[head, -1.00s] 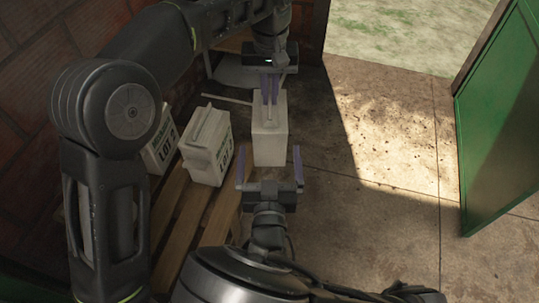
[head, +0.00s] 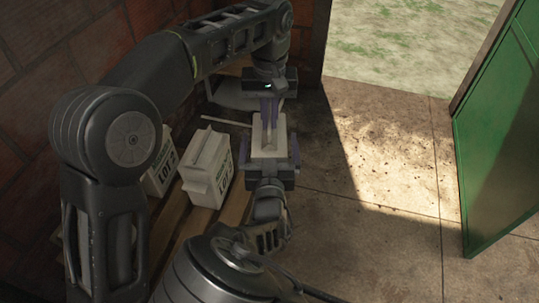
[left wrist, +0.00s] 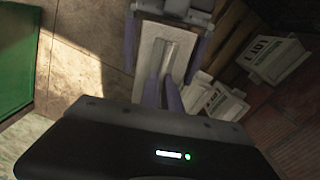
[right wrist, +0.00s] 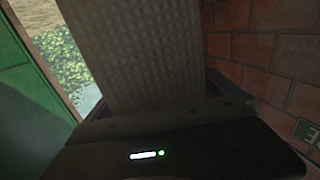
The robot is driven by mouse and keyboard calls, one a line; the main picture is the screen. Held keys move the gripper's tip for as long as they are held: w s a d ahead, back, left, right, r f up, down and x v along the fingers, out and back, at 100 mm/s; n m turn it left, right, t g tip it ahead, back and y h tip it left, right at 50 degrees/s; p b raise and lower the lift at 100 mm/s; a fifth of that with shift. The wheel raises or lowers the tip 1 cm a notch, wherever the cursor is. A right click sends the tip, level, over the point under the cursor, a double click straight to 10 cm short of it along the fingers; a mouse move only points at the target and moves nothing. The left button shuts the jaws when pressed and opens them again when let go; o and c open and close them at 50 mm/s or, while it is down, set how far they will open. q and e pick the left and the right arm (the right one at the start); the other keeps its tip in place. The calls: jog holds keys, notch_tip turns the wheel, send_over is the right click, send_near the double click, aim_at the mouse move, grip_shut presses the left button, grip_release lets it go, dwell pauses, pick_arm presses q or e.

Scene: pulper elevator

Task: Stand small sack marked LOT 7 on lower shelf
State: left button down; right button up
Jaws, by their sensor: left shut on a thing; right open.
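My left gripper (head: 269,120) is shut on the upright top seam of a pale small sack (head: 268,152). The left wrist view shows the fingers pinching this seam on the sack (left wrist: 150,55). My right gripper (head: 269,156) is open, with one finger on each side of the same sack. In the right wrist view the sack's woven face (right wrist: 140,60) stands close in front of the palm. I cannot tell whether the right fingers touch it. No label shows on the held sack, and its underside is hidden. I cannot identify the lower shelf with certainty.
Two pale labelled sacks, one nearer the middle (head: 207,167) and one by the wall (head: 158,178), stand on a wooden pallet (head: 165,225). A grey flat surface (head: 228,94) lies behind my left arm. Open concrete floor (head: 380,200) and a green door (head: 505,140) are at right.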

jog(key=shift+w, duration=0.35)
jog(key=shift+c, duration=0.2)
jog(key=c, duration=2)
pick_arm(q)
jog(key=c, duration=2)
grip_release()
jog(key=shift+r, duration=0.1)
pick_arm(e)
jog(key=shift+r, duration=0.1)
jog(key=shift+c, duration=0.4)
pick_arm(q)
jog(key=o, duration=0.5)
